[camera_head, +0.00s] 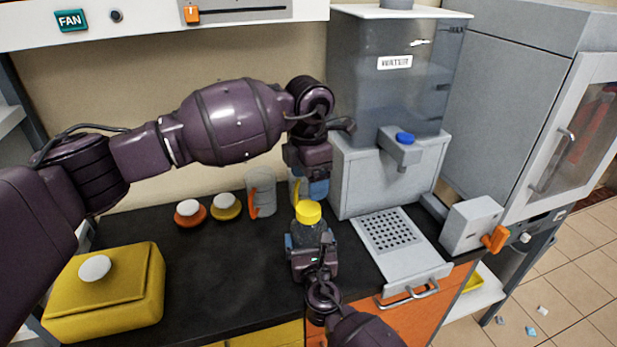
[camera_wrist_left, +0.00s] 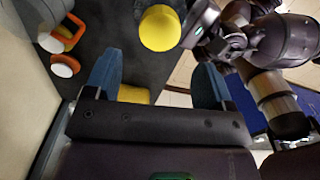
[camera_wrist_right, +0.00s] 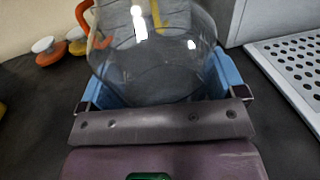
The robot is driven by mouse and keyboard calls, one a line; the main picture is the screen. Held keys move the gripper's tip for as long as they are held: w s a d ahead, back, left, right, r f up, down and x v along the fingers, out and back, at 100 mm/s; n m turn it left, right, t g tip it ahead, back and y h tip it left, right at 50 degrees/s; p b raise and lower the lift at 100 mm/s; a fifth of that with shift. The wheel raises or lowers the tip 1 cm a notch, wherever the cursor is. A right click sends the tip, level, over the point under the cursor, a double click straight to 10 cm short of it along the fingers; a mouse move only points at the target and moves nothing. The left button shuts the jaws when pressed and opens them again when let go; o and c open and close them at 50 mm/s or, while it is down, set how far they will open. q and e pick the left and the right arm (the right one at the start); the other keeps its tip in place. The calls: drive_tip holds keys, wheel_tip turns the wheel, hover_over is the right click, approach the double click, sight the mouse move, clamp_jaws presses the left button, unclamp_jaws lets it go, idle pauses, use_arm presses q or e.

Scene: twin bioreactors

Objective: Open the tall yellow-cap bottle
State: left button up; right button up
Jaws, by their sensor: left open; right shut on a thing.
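The bottle (camera_head: 309,236) is clear and stands upright, with a yellow cap (camera_head: 308,212) on top. My right gripper (camera_head: 312,246) is shut on its body, and the right wrist view shows the clear body (camera_wrist_right: 155,65) between the blue fingers. My left gripper (camera_head: 311,188) is open, pointing down behind and slightly above the cap in the head view. In the left wrist view the cap (camera_wrist_left: 160,28) lies beyond the open blue fingers (camera_wrist_left: 157,85), apart from them. The bottle's base is hidden by my right gripper.
A mug with an orange handle (camera_head: 262,193) and orange and yellow white-knobbed pieces (camera_head: 190,212) (camera_head: 226,207) stand to the left. A yellow box (camera_head: 110,310) is at front left. A water dispenser (camera_head: 390,165) and perforated tray (camera_head: 390,232) stand to the right. Dark counter is free at centre left.

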sight(309, 207)
use_arm(q)
drive_tip(key=m, duration=0.5)
drive_tip(key=shift+m, duration=0.4)
drive_tip(key=shift+f, duration=4)
drive_tip(key=c, duration=0.9)
drive_tip(key=n, duration=0.9)
drive_tip(key=shift+a, duration=0.1)
drive_tip(key=shift+r, duration=0.3)
drive_tip(key=shift+r, duration=0.4)
